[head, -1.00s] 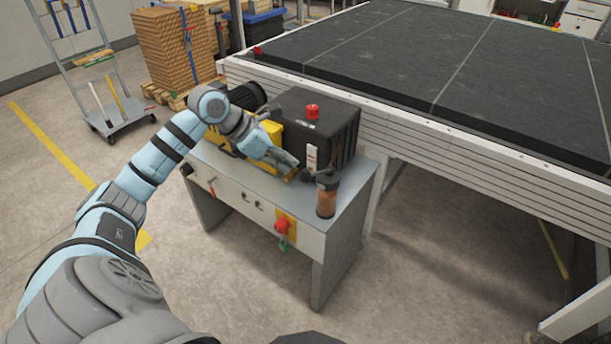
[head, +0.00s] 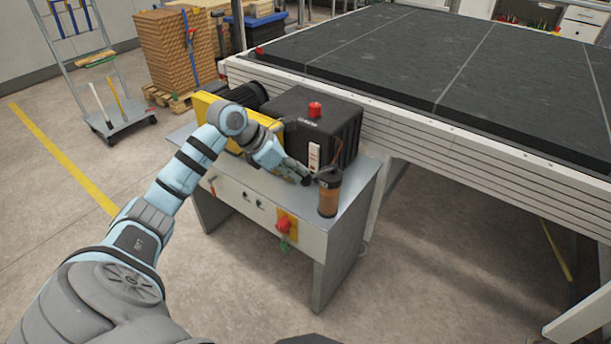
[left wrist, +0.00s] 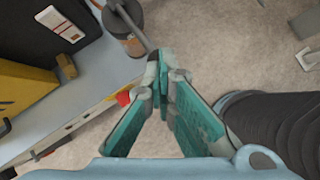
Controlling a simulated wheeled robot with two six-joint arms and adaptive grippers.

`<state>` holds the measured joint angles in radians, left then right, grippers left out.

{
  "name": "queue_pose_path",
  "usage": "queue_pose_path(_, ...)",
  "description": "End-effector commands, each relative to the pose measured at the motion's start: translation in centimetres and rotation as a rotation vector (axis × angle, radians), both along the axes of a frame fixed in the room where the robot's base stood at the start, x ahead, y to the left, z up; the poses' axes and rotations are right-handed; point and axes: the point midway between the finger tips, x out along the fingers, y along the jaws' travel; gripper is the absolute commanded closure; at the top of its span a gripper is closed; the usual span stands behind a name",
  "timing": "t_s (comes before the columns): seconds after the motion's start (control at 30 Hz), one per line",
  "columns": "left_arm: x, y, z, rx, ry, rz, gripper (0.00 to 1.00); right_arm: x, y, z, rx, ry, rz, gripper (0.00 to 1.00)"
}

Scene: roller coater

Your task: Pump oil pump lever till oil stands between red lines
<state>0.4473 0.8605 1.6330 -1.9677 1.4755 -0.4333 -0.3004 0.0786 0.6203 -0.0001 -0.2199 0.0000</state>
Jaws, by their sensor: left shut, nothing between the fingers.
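The black oil unit (head: 335,130) stands on the grey bench, with a white sight gauge (head: 314,157) on its front that also shows in the left wrist view (left wrist: 60,24). Its oil level cannot be read at this size. A cylinder of brown oil with a dark top (head: 328,197) stands at the bench's right corner. A grey lever (left wrist: 136,30) reaches from the cylinder's top toward my fingertips. My left gripper (head: 305,178) is shut and empty, close to the lever's end; contact cannot be told. Its fingertips (left wrist: 165,72) meet in the left wrist view. My right gripper is not in view.
The bench front carries a red knob on a yellow plate (head: 286,225). A yellow guard (head: 208,106) and a motor (head: 248,94) lie behind my left arm. The large black-topped table (head: 420,60) borders the bench on the right. Open floor lies in front.

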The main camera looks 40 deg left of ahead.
Motion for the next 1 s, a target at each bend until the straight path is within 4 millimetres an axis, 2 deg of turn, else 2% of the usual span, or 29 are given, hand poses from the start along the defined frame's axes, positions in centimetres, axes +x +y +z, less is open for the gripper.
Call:
queue_pose_path(0.03, 0.2, -0.2, -1.2, -0.005, -0.005, 0.001, 1.0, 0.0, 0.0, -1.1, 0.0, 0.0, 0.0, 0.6)
queue_pose_path(0.23, 0.2, -0.1, -3.1, -0.005, -0.005, 0.002, 1.0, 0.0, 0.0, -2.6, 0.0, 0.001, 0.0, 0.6)
queue_pose_path(0.67, -0.2, 0.3, -2.9, -0.002, -0.003, 0.009, 1.0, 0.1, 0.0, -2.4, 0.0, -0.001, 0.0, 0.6)
queue_pose_path(0.9, -2.5, 1.7, -2.2, 0.001, -0.001, 0.006, 1.0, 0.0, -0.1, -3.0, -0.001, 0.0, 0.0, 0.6)
queue_pose_path(1.0, -2.6, 1.6, -1.9, -0.003, -0.003, 0.004, 1.0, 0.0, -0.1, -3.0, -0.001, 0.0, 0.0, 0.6)
